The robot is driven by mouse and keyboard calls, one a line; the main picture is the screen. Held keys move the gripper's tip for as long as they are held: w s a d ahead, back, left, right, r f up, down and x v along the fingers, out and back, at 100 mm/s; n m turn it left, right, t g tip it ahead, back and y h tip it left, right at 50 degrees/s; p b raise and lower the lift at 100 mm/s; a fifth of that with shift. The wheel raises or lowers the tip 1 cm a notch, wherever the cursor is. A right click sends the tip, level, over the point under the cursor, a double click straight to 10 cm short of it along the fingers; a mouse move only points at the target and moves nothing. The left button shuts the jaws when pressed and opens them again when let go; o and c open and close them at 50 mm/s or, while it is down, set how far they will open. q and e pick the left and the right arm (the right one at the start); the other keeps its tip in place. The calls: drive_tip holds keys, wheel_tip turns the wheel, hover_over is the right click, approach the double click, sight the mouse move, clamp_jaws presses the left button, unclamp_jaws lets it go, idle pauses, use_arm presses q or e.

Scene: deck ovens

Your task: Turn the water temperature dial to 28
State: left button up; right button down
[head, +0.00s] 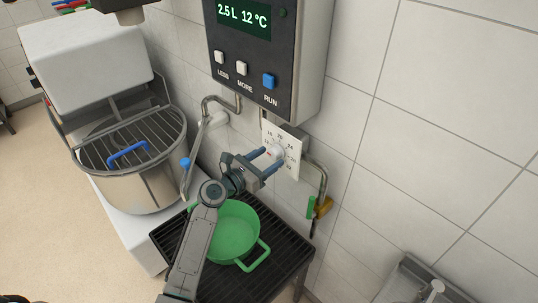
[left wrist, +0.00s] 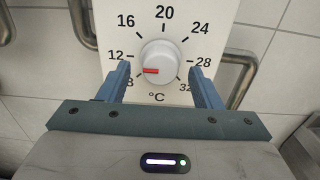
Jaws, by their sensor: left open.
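The water temperature dial is a white plate (left wrist: 108,22) on the tiled wall with a round white knob (left wrist: 166,53) and numbers from 8 to 32. In the head view the dial plate (head: 292,147) is partly covered by my gripper. My left gripper (head: 273,157) is open, its blue fingers on either side of the knob; in the left wrist view (left wrist: 159,68) gaps show between fingers and knob. My right gripper is not in view.
A control box (head: 262,60) above reads 2.5 L and 12 °C, with LESS, MORE and RUN buttons. Metal pipes (head: 322,180) flank the dial. A green bowl (head: 234,228) stands on a black grated stand (head: 290,258) below. A mixer (head: 135,150) with a wire guard is at left.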

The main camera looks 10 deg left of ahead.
use_arm(q)
drive_tip(key=shift+w+d, duration=0.2)
drive_tip(key=shift+w, duration=0.15)
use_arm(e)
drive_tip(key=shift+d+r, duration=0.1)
use_arm(q)
drive_tip(key=shift+c, duration=0.5)
drive_tip(key=c, duration=0.7)
drive_tip(key=shift+c, duration=1)
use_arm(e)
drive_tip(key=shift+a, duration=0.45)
